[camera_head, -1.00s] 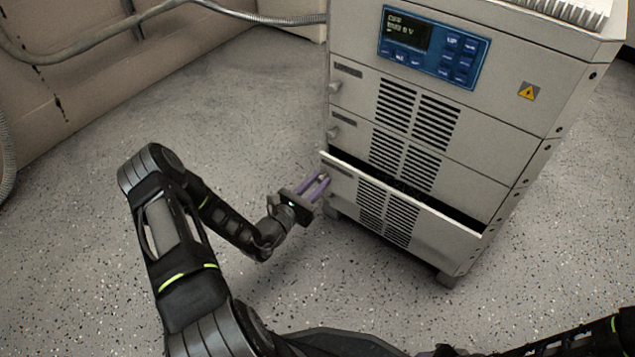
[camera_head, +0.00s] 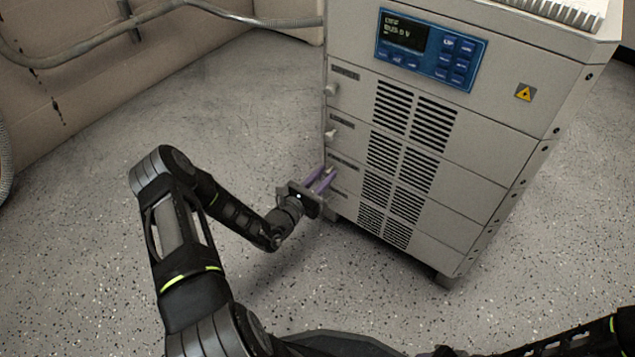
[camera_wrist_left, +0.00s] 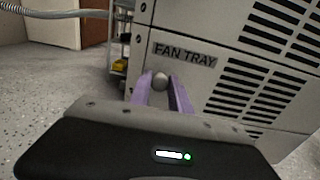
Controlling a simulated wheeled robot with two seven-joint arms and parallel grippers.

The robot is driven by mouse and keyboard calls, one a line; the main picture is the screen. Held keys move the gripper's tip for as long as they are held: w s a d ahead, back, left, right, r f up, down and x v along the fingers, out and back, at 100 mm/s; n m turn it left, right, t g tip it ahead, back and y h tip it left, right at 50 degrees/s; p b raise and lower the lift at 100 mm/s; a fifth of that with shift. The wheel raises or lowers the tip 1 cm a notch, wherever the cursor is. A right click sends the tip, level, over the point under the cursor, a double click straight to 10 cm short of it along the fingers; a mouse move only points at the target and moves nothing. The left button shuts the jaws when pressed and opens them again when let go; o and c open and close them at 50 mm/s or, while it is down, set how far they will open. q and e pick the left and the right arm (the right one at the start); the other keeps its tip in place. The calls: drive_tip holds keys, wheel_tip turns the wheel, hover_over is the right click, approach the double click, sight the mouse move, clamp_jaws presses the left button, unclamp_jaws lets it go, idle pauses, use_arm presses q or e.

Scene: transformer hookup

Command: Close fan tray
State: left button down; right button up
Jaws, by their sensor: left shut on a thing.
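The fan tray (camera_head: 392,191) is a light grey drawer front with vent slots, low on the grey cabinet. In the head view its front lies flush with the panels around it, with no gap showing. In the left wrist view the fan tray (camera_wrist_left: 225,85) carries the label "FAN TRAY" and a round knob (camera_wrist_left: 160,81) at its left side. My left gripper (camera_head: 326,177) comes in from the left, its purple fingers (camera_wrist_left: 163,92) on both sides of the knob, shut on it. My right gripper is not in view; part of my right arm shows at the lower right.
Other drawer fronts with knobs (camera_head: 332,134) sit above the tray. A grey conduit (camera_head: 75,55) runs along the wall. The speckled floor (camera_head: 100,230) left of the cabinet is clear.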

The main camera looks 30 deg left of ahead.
use_arm(q)
drive_tip(key=shift+w, duration=0.15)
drive_tip(key=c, duration=1.2)
unclamp_jaws()
drive_tip(key=shift+w, duration=0.1)
drive_tip(key=shift+c, duration=0.2)
drive_tip(key=s+p, duration=0.3)
drive_tip(key=s, duration=0.5)
drive_tip(key=shift+a, duration=0.25)
drive_tip(key=shift+w, duration=0.1)
